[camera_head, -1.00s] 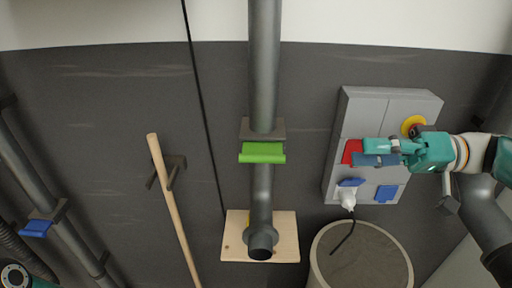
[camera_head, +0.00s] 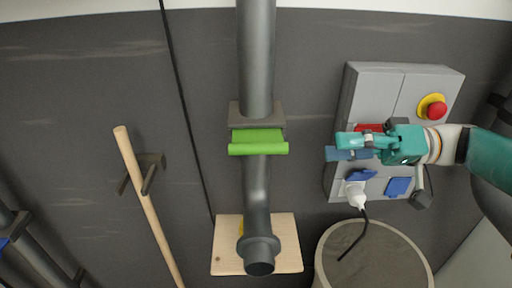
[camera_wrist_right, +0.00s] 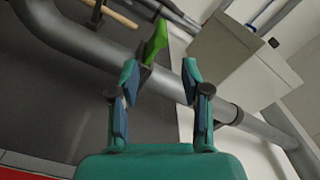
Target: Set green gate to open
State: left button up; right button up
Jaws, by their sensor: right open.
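The green gate (camera_head: 258,142) is a bright green slide plate with a lipped front edge. It sits in a grey collar on the vertical grey pipe (camera_head: 257,60), in the middle of the head view. In the right wrist view the green gate (camera_wrist_right: 155,42) shows beyond the fingers, apart from them. My right gripper (camera_head: 345,147) is open and empty, to the right of the gate and in front of the grey control box. In the right wrist view its two fingertips (camera_wrist_right: 160,82) are spread with nothing between them. My left gripper is not in view.
The grey control box (camera_head: 393,85) with a red button (camera_head: 437,110) and a white plug (camera_head: 355,194) is behind my right gripper. A bin (camera_head: 375,262) stands below it. A wooden handle (camera_head: 150,210) hangs at left. Wall space between pipe and box is free.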

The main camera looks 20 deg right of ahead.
aim_at(257, 153)
jog(key=p+x, duration=0.3)
jog(key=x, duration=1.1)
jog(key=shift+p, duration=0.35)
jog(key=shift+f, duration=0.1)
grip_shut()
